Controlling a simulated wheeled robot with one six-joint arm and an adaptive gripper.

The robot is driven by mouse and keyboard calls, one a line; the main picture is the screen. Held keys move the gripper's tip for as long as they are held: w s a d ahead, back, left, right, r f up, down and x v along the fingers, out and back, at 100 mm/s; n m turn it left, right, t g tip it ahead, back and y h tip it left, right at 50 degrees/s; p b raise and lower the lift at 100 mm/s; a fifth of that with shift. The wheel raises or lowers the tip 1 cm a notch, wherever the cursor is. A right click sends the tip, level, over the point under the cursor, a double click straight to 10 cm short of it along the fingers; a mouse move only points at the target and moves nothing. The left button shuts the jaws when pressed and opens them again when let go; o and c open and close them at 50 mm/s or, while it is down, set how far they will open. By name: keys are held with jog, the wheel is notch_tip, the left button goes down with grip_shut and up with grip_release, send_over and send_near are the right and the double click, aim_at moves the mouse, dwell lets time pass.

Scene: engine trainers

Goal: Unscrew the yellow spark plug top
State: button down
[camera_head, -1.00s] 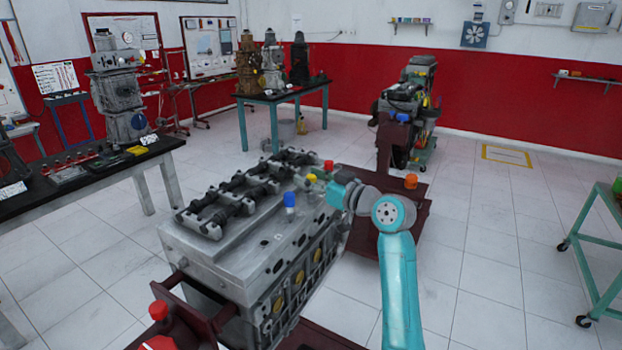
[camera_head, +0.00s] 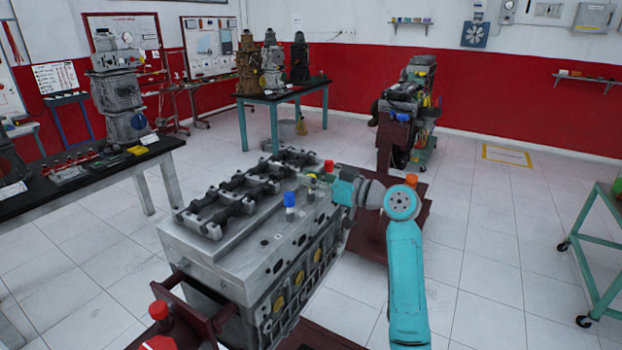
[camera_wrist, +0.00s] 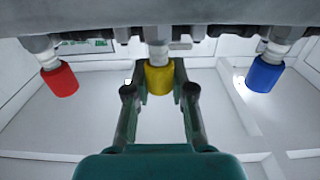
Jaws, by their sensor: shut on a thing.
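The yellow spark plug top (camera_head: 312,177) is on the far part of the engine's upper face in the head view. In the wrist view the yellow top (camera_wrist: 159,79) sits between the two fingers of my gripper (camera_wrist: 160,82), which is shut on it. It is in line with a white plug body that runs into the grey engine. The blue top (camera_head: 290,199) stands nearer in the head view, and the red top (camera_head: 328,166) farther. In the wrist view the red top (camera_wrist: 59,80) is at left and the blue top (camera_wrist: 265,75) at right, both clear of my fingers.
The grey engine block (camera_head: 215,258) stands on a dark red stand, with a black camshaft assembly on top. A red knob (camera_head: 158,310) and an orange knob (camera_head: 411,179) are near the stand. A black bench (camera_head: 100,174) is at left.

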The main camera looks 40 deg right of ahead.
jog(key=n+g+y, duration=0.2)
jog(key=y, duration=0.1)
jog(key=n+g+y, duration=0.2)
jog(key=n+y, duration=0.1)
jog(key=y, duration=0.1)
jog(key=shift+n+g+y, duration=0.3)
jog(key=shift+n+g, duration=0.1)
jog(key=shift+g, duration=0.1)
jog(key=c, duration=0.9)
grip_release()
jog(key=shift+c, duration=0.2)
jog(key=v, duration=1.2)
